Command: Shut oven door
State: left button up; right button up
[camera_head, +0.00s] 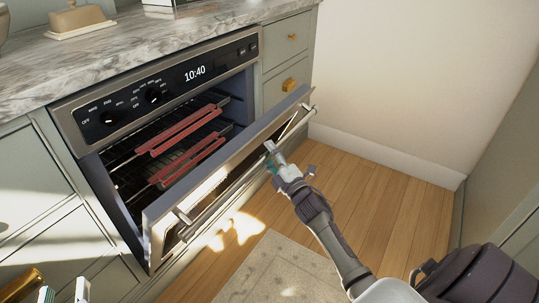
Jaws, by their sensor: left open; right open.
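The oven (153,97) is built in under the marble counter, and its clock reads 10:40. Its door (225,180) hangs partly open, tilted outward, with the dark interior exposed. The long bar handle (222,202) runs along the door's outer side. My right gripper (285,160) is open, on the outer side of the door, close to the handle; I cannot tell whether it touches. My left gripper (64,293) is open at the bottom left edge, apart from the door, with only its fingertips showing.
Racks with red strips (180,130) are inside the oven. Grey drawers (287,42) stand right of it, cabinets (40,190) left. A butter dish (80,20) sits on the counter. A rug (280,268) lies on the wooden floor, which is clear toward the wall.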

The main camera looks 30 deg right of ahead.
grip_shut()
